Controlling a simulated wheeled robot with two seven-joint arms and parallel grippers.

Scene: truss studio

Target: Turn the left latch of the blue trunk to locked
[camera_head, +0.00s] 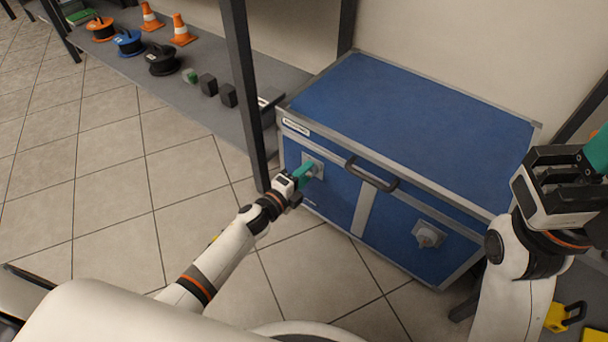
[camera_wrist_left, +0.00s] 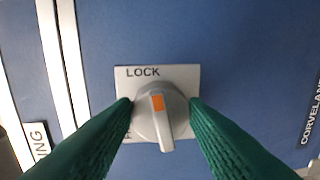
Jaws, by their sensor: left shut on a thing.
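The blue trunk (camera_head: 400,115) stands against the wall with its lid closed. Its left latch (camera_head: 317,162) is a grey knob on a pale plate, partly hidden by my left gripper (camera_head: 306,173). In the left wrist view the knob (camera_wrist_left: 158,122) sits between the green fingers of my left gripper (camera_wrist_left: 160,108), which are shut on it. The knob's orange mark (camera_wrist_left: 157,103) points up at the word LOCK, with the handle tilted slightly. A second word on the plate is mostly hidden by the left finger. My right gripper (camera_head: 596,152) is at the right edge, its fingertips cut off.
The right latch (camera_head: 427,236) and a black handle (camera_head: 371,175) are on the trunk's front. A dark post (camera_head: 243,90) stands just left of the trunk. A low shelf (camera_head: 215,112) holds cable reels and cones. Tiled floor is open at left.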

